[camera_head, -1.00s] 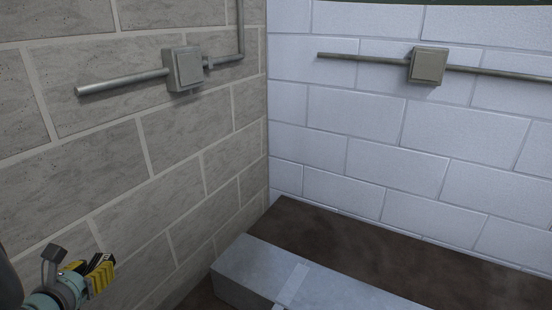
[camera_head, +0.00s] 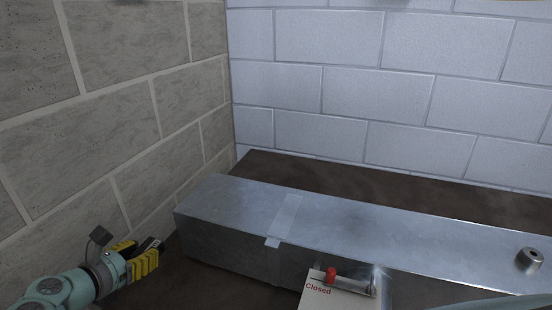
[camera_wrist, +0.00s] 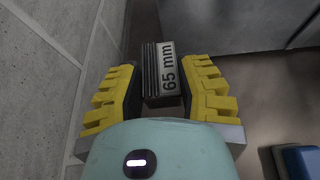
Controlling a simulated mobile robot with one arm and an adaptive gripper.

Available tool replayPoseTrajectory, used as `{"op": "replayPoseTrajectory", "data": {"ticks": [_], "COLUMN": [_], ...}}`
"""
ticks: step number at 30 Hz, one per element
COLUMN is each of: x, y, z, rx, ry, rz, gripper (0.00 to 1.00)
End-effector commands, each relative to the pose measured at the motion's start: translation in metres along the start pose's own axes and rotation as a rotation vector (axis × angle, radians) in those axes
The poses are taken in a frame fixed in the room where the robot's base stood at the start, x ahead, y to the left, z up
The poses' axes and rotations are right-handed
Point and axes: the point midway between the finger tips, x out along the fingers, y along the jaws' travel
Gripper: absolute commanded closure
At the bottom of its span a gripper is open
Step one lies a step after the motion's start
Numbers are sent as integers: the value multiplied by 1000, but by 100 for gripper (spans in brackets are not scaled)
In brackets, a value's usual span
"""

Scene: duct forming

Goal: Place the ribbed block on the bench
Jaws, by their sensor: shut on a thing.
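My gripper (camera_head: 142,260), with yellow ribbed fingers on a teal wrist, is at the lower left in the head view, left of a long grey metal duct. The wrist view shows its two fingers (camera_wrist: 160,95) shut on the ribbed block (camera_wrist: 160,72), a dark block with grooves on its left side and a pale face marked "65 mm". The fingers hide part of the block's sides. I cannot identify a bench for certain in either view.
The grey metal duct (camera_head: 340,228) runs rightward along the brown surface (camera_head: 400,182). A "Closed" plate (camera_head: 338,295) with a red knob is at its front, and a small metal cylinder (camera_head: 530,260) on its top. Block walls stand left and behind. A blue object (camera_wrist: 300,160) is lower right in the wrist view.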

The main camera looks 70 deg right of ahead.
Motion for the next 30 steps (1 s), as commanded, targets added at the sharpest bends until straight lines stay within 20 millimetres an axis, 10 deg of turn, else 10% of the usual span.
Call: {"op": "replayPoseTrajectory", "data": {"ticks": [30], "x": [38], "y": [-5], "z": [-79], "rx": [8], "ry": [-3], "rz": [-20], "gripper": [100]}}
